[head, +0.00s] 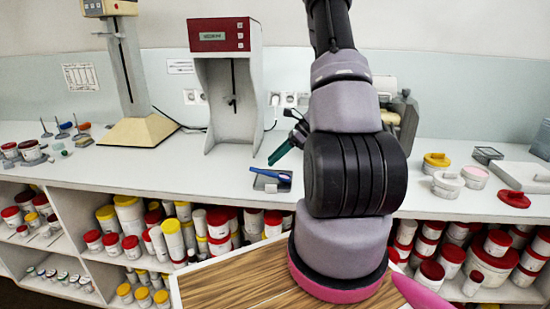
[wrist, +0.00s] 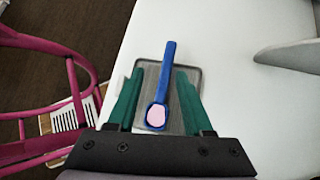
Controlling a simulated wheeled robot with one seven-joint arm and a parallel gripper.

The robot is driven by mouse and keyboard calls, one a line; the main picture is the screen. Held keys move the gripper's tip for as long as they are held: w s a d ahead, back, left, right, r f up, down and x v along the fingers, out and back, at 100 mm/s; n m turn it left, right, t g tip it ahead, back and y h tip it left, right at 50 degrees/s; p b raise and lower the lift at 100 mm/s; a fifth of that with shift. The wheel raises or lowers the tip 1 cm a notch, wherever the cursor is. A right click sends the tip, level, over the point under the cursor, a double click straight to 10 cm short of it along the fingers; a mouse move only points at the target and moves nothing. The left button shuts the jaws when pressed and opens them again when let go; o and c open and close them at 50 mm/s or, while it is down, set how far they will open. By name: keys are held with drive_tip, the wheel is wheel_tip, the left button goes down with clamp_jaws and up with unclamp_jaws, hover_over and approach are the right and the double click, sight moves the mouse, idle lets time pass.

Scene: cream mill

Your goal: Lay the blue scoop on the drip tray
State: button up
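The blue scoop (head: 270,174) lies on the small grey drip tray (head: 286,186) near the counter's front edge. In the wrist view the scoop (wrist: 168,75) lies lengthwise over the tray (wrist: 195,78), its handle end passing the tray's far edge. Its bowl holds something pale pink. My gripper (head: 281,152) is above and beside the tray. In the wrist view my gripper (wrist: 159,74) has its green fingers apart, one on each side of the scoop, with gaps between them and it. The fingers cover parts of the tray.
A white machine with a red top (head: 219,36) stands behind the tray. Lidded tubs (head: 447,184) and a red lid (head: 514,199) are on the right of the counter. Shelves below hold many jars. A pink chair (wrist: 75,95) shows left in the wrist view. The counter around the tray is mostly clear.

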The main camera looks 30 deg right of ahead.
drive_tip(key=shift+r, duration=0.2)
drive_tip(key=v, duration=1.1)
drive_tip(key=s+a+r+n+h, duration=0.2)
drive_tip(key=a+r+n, duration=0.35)
drive_tip(key=r, duration=0.25)
drive_tip(key=s+a+r+n+h, duration=0.1)
drive_tip(key=s+a+r+n, duration=0.25)
drive_tip(key=a+r, duration=0.4)
drive_tip(key=s+a+r+n+t+h, duration=0.3)
drive_tip(key=s+a+r+n+t, duration=0.1)
drive_tip(key=s+a+r+n, duration=0.4)
drive_tip(key=s+r+n, duration=0.1)
drive_tip(key=s+n, duration=0.1)
drive_tip(key=s, duration=0.1)
drive_tip(key=shift+s+r+n+t+h, duration=0.2)
drive_tip(key=shift+r+n+t+h, duration=0.1)
drive_tip(key=shift+n+h, duration=0.1)
drive_tip(key=shift+d, duration=0.1)
